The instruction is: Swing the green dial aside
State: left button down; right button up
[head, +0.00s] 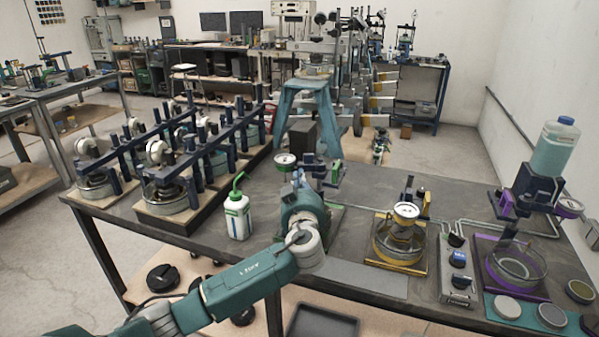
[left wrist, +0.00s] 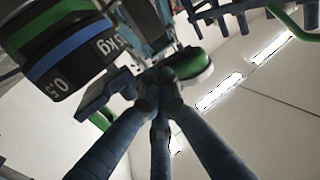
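The green dial (head: 286,162) shows in the head view as a small round gauge with a pale face, above the green-marked fixture (head: 335,215) in the middle of the bench. In the left wrist view a round green and white part (left wrist: 188,66), likely the same dial, is just beyond and right of my fingertips. My left gripper (left wrist: 158,85) has its dark fingers drawn together beside it. I cannot tell whether they touch it. In the head view my own wrist hides the fingers and much of the fixture. My right gripper is out of view.
A green-capped squeeze bottle (head: 238,215) stands left of my wrist. A yellow-framed fixture (head: 398,262), a control box (head: 458,275) and a purple-framed fixture (head: 515,285) are to the right. Weights marked in kg (left wrist: 75,60) hang close by in the left wrist view.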

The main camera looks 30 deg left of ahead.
pick_arm(q)
jog(key=shift+w+a, duration=0.25)
jog(key=shift+w, duration=0.15)
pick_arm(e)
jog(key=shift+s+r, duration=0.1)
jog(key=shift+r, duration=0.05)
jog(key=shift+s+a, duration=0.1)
pick_arm(q)
jog(key=shift+a+f+m+h+b, duration=0.2)
jog(key=shift+f+m+h+b, duration=0.2)
jog(key=shift+f+h+b, duration=0.1)
jog(key=m+t+h, duration=0.1)
jog(key=h, duration=0.1)
jog(key=a+m+t+h+b, duration=0.1)
jog(key=m+h, duration=0.1)
jog(key=w+r+m+t+h, duration=0.1)
jog(key=h, duration=0.1)
jog(key=shift+a+r+b, duration=0.1)
jog(key=shift+a+b, duration=0.25)
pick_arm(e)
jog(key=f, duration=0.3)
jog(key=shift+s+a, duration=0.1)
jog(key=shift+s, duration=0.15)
